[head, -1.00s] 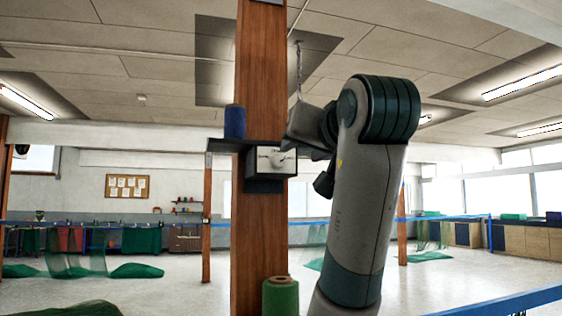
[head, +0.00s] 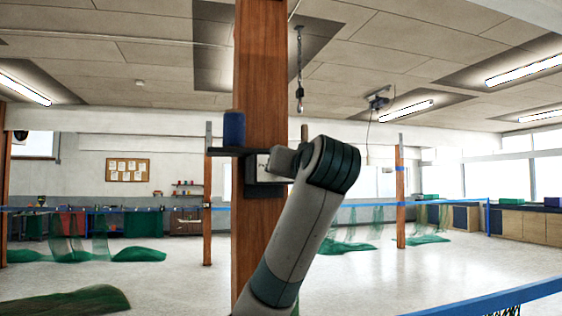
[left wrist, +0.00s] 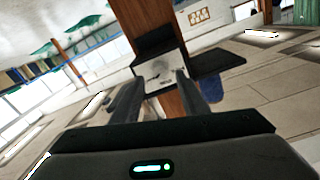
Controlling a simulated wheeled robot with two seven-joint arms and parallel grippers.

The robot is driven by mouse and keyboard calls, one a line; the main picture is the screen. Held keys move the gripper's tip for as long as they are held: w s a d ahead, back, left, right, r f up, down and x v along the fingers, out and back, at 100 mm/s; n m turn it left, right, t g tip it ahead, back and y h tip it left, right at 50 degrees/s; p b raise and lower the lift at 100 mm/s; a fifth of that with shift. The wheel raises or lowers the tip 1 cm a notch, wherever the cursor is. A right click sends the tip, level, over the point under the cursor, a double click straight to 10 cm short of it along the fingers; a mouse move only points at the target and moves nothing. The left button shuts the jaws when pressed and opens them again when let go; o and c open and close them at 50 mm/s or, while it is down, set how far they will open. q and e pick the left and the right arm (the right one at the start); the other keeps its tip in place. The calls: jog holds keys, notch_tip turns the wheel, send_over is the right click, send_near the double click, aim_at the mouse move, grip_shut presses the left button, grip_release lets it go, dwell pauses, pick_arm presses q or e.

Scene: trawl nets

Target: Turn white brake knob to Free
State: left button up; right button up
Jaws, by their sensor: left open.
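The brake box (head: 251,172) is mounted on the wooden post, and its white front plate is mostly hidden behind my left arm in the head view. In the left wrist view, tilted and roughly upside down, the white plate (left wrist: 150,67) shows ahead of my left gripper (left wrist: 160,84). The pale knob (left wrist: 160,76) is small and blurred near the plate's middle, between the two fingers in the picture. The gripper is open with nothing in it; whether it touches the knob cannot be told. The knob's pointer and the lettering are unreadable. My right gripper is not in view.
The wooden post (head: 262,75) carries a dark shelf (head: 222,151) with a blue spool (head: 234,126) on it, left of the box. A chain with a hook (head: 299,80) hangs right of the post. A blue rail (head: 500,298) crosses the lower right.

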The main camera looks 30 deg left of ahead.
pick_arm(q)
jog(key=p+x, duration=0.1)
jog(key=x, duration=0.3)
jog(key=shift+w+a+p, duration=0.15)
jog(key=shift+p, duration=0.25)
jog(key=shift+c, duration=0.5)
grip_shut()
